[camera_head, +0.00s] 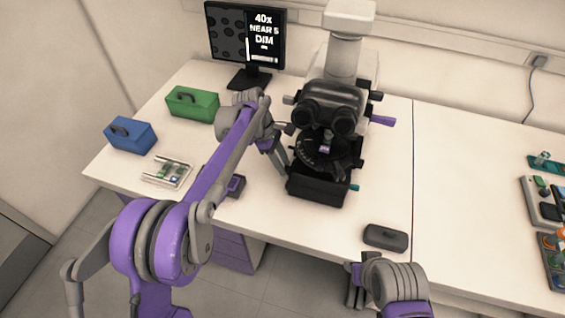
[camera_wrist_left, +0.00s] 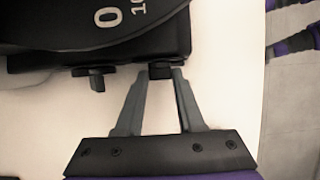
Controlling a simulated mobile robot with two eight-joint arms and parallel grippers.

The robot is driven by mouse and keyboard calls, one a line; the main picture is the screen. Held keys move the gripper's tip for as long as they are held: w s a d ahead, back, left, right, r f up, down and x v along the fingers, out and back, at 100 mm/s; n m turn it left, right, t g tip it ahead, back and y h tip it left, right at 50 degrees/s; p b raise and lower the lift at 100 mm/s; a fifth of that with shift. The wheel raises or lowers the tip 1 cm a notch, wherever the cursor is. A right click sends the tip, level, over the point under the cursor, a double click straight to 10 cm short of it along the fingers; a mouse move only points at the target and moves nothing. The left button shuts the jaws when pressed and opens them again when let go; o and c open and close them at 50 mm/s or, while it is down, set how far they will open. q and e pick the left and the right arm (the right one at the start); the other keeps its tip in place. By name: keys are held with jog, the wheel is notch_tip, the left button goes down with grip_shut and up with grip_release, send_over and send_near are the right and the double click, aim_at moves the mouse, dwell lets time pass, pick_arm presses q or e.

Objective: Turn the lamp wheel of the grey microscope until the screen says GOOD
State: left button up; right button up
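The microscope (camera_head: 343,62), with a pale grey column and dark eyepieces, stands at the back middle of the table. The screen (camera_head: 262,40) behind it to the left reads "40x", "NEAR 5", "DIM", above a bar. My left gripper (camera_head: 279,158) is at the left side of the microscope's dark base. In the left wrist view, its two fingers (camera_wrist_left: 160,78) close in on a small black knob (camera_wrist_left: 160,71), apparently the lamp wheel, one on each side. A second black knob (camera_wrist_left: 94,78) sits left of it. My right gripper (camera_head: 357,288) is low at the table's front edge, its fingers unclear.
A dark grey block (camera_head: 385,237) lies at the front. Trays (camera_head: 545,203) stand at the far right; the table between is clear.

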pick_arm(q)
grip_shut()
jog(key=t, duration=0.1)
jog(key=t+b, duration=0.1)
jog(key=shift+s+a+f+m+t+h, duration=0.1)
jog(key=shift+s+a+m+t+h, duration=0.1)
jog(key=shift+s+m+t+h, duration=0.15)
jog(key=t, duration=0.1)
jog(key=t+h+b, duration=0.1)
jog(key=s+t+b, duration=0.1)
jog(key=shift+a+f+m, duration=0.1)
jog(key=shift+f+m, duration=0.15)
jog(key=t, duration=0.1)
jog(key=t+h+b, duration=0.1)
jog(key=m+t+b, duration=0.1)
jog(key=shift+s+a+f+h, duration=0.1)
jog(key=shift+s+f+h, duration=0.15)
jog(key=shift+f+h, duration=0.1)
jog(key=shift+s+f+m+t+h+b, duration=0.1)
jog(key=shift+f+m+t+h+b, duration=0.15)
jog(key=shift+t+h+b, duration=0.55)
jog(key=shift+s+f+m+t+h+b, duration=0.15)
jog(key=shift+m+t+b, duration=0.35)
jog(key=shift+t, duration=0.65)
jog(key=shift+r, duration=0.1)
